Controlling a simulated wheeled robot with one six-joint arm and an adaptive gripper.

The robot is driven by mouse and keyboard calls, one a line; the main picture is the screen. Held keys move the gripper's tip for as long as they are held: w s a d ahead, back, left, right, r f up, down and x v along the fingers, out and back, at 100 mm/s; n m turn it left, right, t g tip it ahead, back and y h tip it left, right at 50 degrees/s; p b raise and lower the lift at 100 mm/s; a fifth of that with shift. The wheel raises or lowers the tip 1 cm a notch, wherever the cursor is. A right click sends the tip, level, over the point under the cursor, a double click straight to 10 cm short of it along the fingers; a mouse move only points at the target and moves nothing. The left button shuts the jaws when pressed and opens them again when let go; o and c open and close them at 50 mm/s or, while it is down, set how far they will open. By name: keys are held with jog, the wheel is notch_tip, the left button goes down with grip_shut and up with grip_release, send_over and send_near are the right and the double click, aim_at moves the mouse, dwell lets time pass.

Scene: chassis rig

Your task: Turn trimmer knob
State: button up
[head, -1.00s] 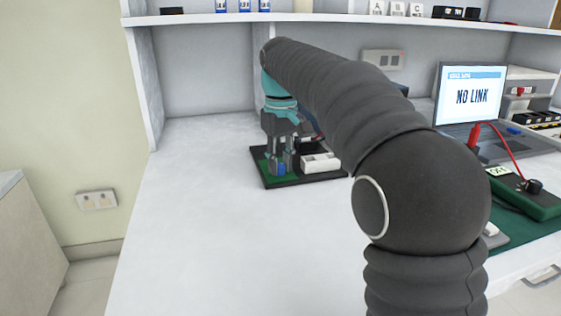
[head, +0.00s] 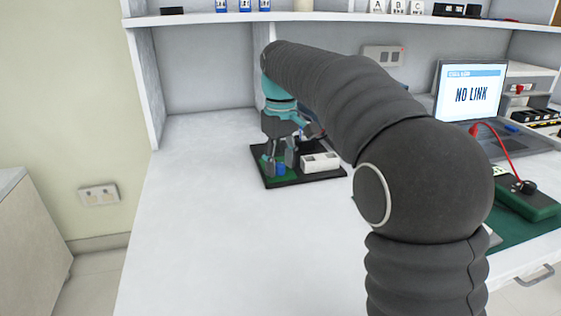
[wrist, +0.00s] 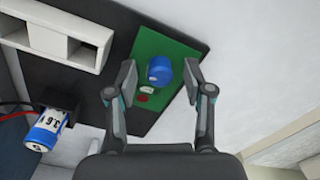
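A blue round knob (wrist: 159,69), which looks like the trimmer knob, stands on a green board (wrist: 172,52) with a small white part and a red spot beside it. It also shows in the head view (head: 281,169). My gripper (wrist: 159,74) is open, with one finger on each side of the knob and a visible gap to both. In the head view my gripper (head: 279,158) points down over the board, and its fingers partly cover the green area.
The black base (head: 315,181) also carries a white slotted block (head: 320,162). A blue and white 3.6 V cell (wrist: 45,131) sits by a black holder. A laptop (head: 470,95) reads "NO LINK" at right. The white bench in front is clear.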

aim_at(281, 164)
notch_tip(281, 164, up, 12)
dwell(0.7)
